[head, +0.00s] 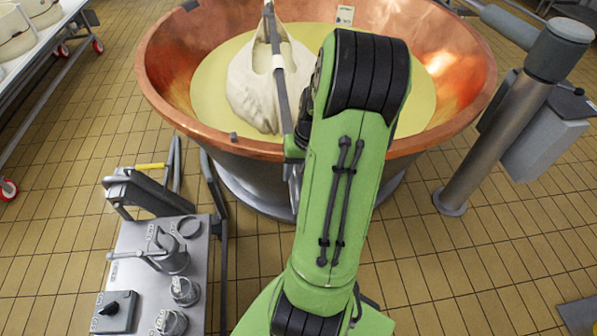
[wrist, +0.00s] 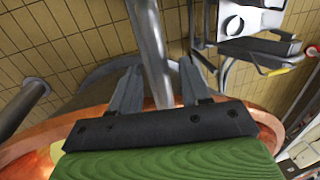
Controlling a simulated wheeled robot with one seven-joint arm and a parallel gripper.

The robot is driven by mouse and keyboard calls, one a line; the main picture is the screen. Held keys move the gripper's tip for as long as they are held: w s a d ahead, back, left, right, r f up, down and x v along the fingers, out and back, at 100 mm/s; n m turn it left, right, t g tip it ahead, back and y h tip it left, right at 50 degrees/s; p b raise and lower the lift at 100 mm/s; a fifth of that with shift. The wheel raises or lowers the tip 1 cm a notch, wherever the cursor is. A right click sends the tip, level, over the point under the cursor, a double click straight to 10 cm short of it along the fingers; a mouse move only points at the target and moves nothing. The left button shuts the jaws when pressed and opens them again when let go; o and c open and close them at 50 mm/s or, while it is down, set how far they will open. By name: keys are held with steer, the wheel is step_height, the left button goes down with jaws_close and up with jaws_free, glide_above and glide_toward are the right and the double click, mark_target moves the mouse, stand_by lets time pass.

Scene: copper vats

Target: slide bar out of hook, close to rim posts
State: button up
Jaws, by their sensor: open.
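A long grey bar (head: 281,98) crosses the copper vat (head: 160,75) lengthwise over a pale cloth bundle (head: 250,88). Its near end passes the near rim beside my green arm. In the wrist view the bar (wrist: 150,45) runs between the two fingers of my gripper (wrist: 157,85), which is open with gaps on both sides. In the head view my arm hides most of the gripper. Small dark pieces sit on the rim, at the near left (head: 233,137) and far left (head: 190,5); I cannot tell whether these are the posts. I cannot make out the hook clearly.
A grey worktable (head: 140,275) with metal vessels and a black knob box stands at near left, with dark frame bars beside the vat. A steel post (head: 490,140) stands right. A wheeled white cart (head: 40,60) is far left. Tiled floor is free at left.

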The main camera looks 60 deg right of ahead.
jaws_close()
